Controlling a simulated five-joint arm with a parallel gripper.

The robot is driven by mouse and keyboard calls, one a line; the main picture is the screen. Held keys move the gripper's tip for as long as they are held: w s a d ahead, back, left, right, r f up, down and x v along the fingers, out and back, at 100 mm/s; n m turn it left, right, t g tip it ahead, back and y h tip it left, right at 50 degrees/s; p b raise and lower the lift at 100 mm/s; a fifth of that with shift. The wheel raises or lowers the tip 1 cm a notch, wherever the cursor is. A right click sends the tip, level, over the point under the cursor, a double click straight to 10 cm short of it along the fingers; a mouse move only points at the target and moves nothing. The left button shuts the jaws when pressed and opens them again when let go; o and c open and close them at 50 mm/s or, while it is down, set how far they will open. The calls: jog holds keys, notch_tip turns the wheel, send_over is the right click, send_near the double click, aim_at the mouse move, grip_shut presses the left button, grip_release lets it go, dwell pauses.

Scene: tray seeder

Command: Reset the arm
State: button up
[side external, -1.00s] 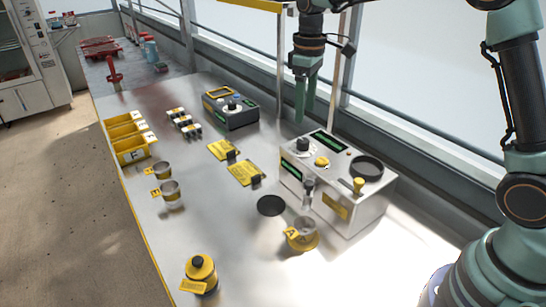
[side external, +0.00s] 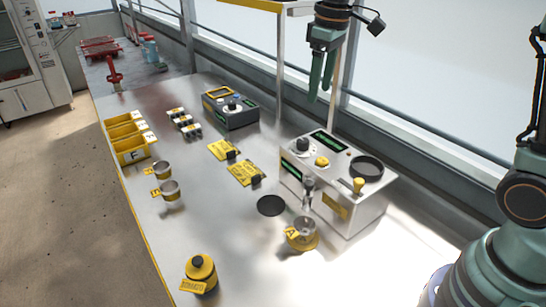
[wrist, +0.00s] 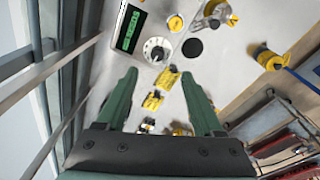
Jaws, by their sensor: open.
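My gripper (side external: 321,76) is open and empty, its green fingers pointing down, high above the back of the bench near the window. In the wrist view my gripper (wrist: 165,88) shows two parted fingers with nothing between them but the bench far below. The white seeder machine (side external: 345,203) stands below and right of it, with a knob, a yellow button, a dark round dish and a yellow-topped lever. A metal cup with a yellow A tag (side external: 302,235) stands in front of the machine.
Two small metal cups (side external: 170,191), yellow bins (side external: 131,151), yellow plates (side external: 246,173), a dark control box (side external: 232,110) and a yellow-black jar (side external: 200,273) stand on the bench (side external: 215,225). A window rail (side external: 415,127) and an upright post (side external: 281,70) are near my gripper.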

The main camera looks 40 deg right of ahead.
jog(key=s+f+m+t, duration=0.2)
jog(key=s+m+t, duration=0.2)
jog(key=s, duration=1)
jog(key=shift+s+d+f, duration=0.2)
jog(key=shift+s+d, duration=0.2)
jog(key=shift+d, duration=0.05)
